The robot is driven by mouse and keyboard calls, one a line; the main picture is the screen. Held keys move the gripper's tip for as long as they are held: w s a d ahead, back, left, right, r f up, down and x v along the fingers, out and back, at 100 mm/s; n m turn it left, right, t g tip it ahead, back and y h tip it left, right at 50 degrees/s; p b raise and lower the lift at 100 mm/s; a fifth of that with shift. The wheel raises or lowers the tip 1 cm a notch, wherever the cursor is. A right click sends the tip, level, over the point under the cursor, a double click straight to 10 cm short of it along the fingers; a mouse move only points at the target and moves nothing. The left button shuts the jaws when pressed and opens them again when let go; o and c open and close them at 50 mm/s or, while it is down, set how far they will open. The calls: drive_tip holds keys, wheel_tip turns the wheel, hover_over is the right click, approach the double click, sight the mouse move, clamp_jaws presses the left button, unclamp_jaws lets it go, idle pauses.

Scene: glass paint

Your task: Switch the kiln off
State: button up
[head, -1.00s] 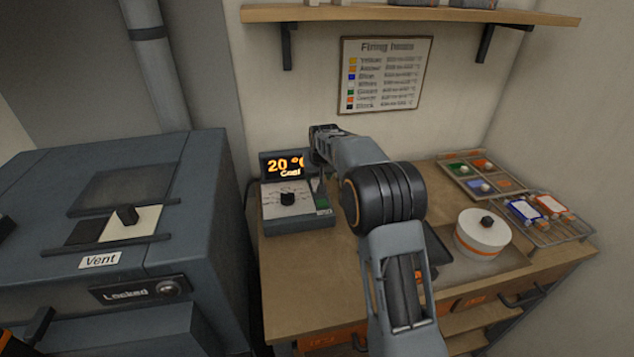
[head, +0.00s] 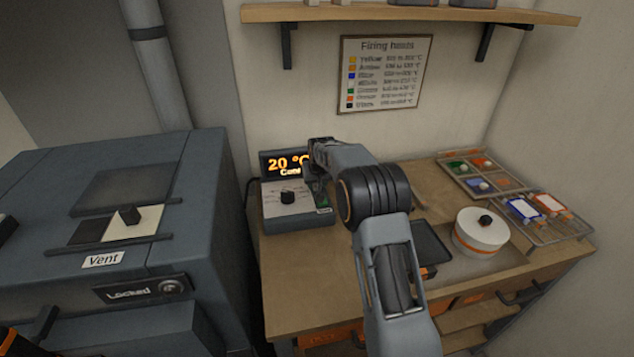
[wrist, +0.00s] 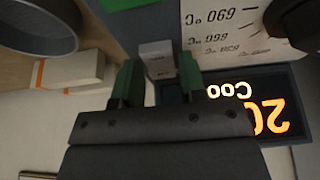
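The kiln (head: 205,200) is the large blue-grey box at left, with a "Vent" slider and a "Locked" plate. Its controller (head: 275,213) stands on the bench, with a black dial (head: 287,197) and a lit display (head: 284,163) reading 20 °C and "Cool"; the display shows upside down in the wrist view (wrist: 270,120). A green patch (head: 321,199) is on the controller's right side. My gripper (wrist: 160,80) is over this right side, its green-tipped fingers apart. A small pale grey block (wrist: 157,55) shows between the fingers; I cannot tell whether they touch it.
The wooden bench (head: 300,258) also holds a white lidded pot (head: 482,231), a paint tray (head: 462,168), a wire rack (head: 570,228) and a dark tray (head: 432,243). A shelf (head: 420,14) and a firing chart (head: 384,74) are on the wall behind.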

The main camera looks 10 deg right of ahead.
drive_tip(key=c, duration=0.6)
drive_tip(key=shift+o, duration=0.2)
drive_tip(key=r+g+p, duration=0.1)
drive_tip(key=p, duration=0.2)
drive_tip(key=shift+w, duration=0.15)
drive_tip(key=g+p, duration=0.1)
drive_tip(key=p, duration=0.2)
drive_tip(key=shift+w, duration=0.15)
drive_tip(key=shift+f+g+p, duration=0.3)
drive_tip(key=shift+g+p, duration=0.1)
drive_tip(key=shift+p, duration=0.05)
drive_tip(key=o, duration=0.9)
drive_tip(key=r, duration=0.4)
drive_tip(key=s+r+b, duration=0.1)
drive_tip(key=r, duration=0.4)
drive_tip(key=r+b, duration=0.1)
drive_tip(key=r, duration=0.3)
drive_tip(key=shift+s+r, duration=0.3)
drive_tip(key=shift+s, duration=0.1)
